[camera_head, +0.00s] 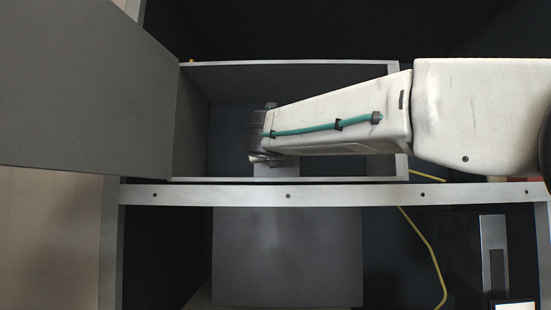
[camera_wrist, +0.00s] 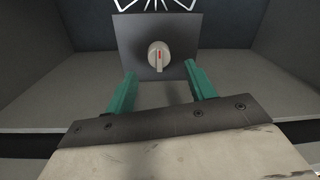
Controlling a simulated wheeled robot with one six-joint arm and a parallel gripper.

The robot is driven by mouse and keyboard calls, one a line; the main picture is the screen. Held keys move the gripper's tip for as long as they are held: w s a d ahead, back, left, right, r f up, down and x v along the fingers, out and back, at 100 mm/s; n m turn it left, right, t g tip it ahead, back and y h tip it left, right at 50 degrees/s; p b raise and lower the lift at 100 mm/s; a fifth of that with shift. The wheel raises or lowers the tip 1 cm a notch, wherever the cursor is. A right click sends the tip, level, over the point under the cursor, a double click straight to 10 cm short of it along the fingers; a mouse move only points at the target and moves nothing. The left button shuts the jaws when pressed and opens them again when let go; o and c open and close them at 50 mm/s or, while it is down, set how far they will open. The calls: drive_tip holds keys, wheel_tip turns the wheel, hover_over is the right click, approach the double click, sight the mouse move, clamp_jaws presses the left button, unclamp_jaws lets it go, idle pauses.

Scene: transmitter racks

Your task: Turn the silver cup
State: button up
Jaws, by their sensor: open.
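A round silver-white knob (camera_wrist: 159,56) with a red mark on its raised grip sits on a grey square plate (camera_wrist: 126,40) in the wrist view. Nothing shaped like an ordinary cup shows; this knob is the only silver round piece seen. The red mark looks close to upright. My gripper (camera_wrist: 160,70) is open, with its two green fingers apart, one low on each side of the knob. The fingers do not appear to touch it. In the head view my arm reaches into an open compartment and hides the knob; the fingers cannot be made out there.
Grey compartment walls (camera_head: 190,125) stand close around my arm. An open grey door panel (camera_head: 85,85) is at the left. A metal rail (camera_head: 250,195) runs below my arm. White bent lines (camera_wrist: 155,5) show above the plate. A yellow cable (camera_head: 434,255) hangs at lower right.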

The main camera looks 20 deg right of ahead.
drive_tip(key=x, duration=0.6)
drive_tip(key=shift+a, duration=0.15)
drive_tip(key=c, duration=1)
